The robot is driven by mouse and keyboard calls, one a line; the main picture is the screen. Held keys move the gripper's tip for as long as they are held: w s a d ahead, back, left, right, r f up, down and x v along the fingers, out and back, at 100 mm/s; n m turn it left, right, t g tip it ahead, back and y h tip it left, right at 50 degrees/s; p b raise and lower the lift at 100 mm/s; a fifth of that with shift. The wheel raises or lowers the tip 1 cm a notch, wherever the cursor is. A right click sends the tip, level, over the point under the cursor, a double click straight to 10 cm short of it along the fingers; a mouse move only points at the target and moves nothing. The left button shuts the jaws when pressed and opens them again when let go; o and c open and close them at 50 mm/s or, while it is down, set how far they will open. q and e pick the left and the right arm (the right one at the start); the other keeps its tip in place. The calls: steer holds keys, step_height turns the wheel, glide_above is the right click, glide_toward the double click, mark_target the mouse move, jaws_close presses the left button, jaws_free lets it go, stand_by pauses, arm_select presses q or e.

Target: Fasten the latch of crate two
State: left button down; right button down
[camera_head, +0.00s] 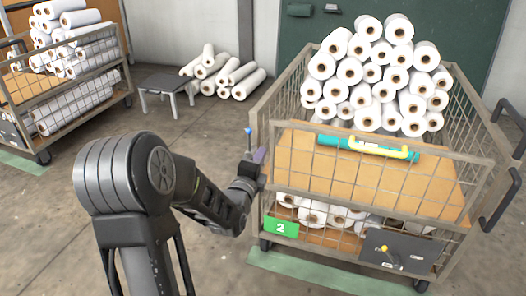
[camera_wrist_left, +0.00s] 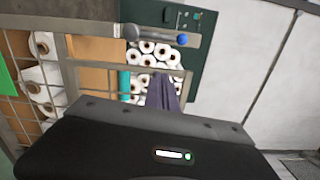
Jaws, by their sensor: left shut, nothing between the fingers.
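Crate two (camera_head: 460,150) is the wire-mesh crate at right in the head view, with a green "2" plate (camera_head: 281,227) low on its front. Its latch (camera_head: 249,138) is at the front left corner: a short grey lever with a blue knob, standing upright. In the wrist view the latch lever (camera_wrist_left: 150,35) shows with its blue tip. My left gripper (camera_head: 259,155) is beside that corner, just below the blue knob. Its dark purple fingers (camera_wrist_left: 163,93) are shut and empty, with a visible gap to the lever in the wrist view. My right gripper is out of view.
White rolls (camera_head: 375,75) fill the crate; a teal bar with a yellow handle (camera_head: 365,146) lies on its brown board. A small table (camera_head: 168,84) and another crate (camera_head: 70,85) stand left; open floor lies between.

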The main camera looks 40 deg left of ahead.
arm_select(q)
steer(key=p+v, duration=0.2)
steer(key=v, duration=0.4)
steer(key=shift+s+d, duration=0.25)
steer(key=shift+s, duration=0.1)
